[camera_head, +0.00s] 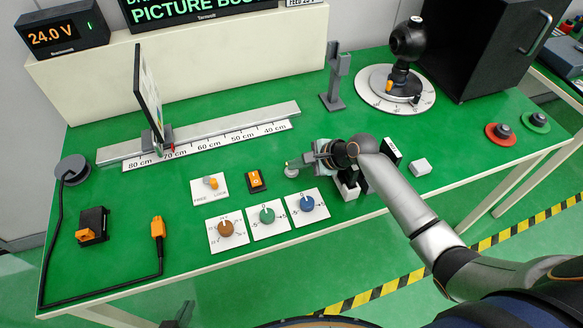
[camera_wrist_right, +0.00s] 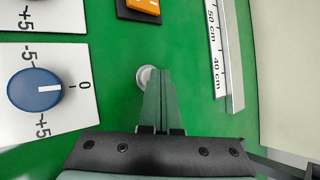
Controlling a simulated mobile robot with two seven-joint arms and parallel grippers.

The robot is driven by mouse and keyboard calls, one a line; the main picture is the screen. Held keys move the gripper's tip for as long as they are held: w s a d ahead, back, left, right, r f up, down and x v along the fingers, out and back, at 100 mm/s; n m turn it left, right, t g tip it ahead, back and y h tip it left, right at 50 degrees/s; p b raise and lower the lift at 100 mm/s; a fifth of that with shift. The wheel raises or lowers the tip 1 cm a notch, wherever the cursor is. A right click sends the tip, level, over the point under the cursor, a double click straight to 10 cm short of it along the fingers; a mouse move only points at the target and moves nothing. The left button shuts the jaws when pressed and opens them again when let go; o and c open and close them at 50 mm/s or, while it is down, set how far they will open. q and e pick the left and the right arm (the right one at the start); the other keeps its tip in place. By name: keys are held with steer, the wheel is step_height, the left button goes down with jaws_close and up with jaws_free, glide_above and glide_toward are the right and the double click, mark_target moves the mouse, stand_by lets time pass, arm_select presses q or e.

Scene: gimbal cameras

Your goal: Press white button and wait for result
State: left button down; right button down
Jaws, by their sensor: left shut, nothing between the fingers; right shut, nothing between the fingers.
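The white button (camera_head: 291,172) is a small round piece on the green table, right of the orange rocker switch. In the right wrist view the white button (camera_wrist_right: 143,73) shows just beyond my right fingertips, which partly cover it. My right gripper (camera_head: 300,163) is shut and empty, with its fingers over or right beside the button; contact cannot be told. Its fingers also show in the right wrist view (camera_wrist_right: 160,100). A small dark part of my left gripper (camera_head: 180,316) shows at the bottom edge, below the table; it is shut and empty.
Brown, green and blue knobs (camera_head: 307,203) stand in front of the button, and the orange switch (camera_head: 256,180) to its left. A ruled rail (camera_head: 210,137) lies behind. The display (camera_head: 200,10) at the back is cut off.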

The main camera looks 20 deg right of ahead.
mark_target(296, 171)
steer(key=shift+r+p, duration=0.8)
steer(key=shift+p, duration=0.45)
step_height(296, 171, up, 3)
steer(key=p, duration=0.3)
steer(key=shift+f, duration=0.15)
steer(key=shift+r, duration=1.2)
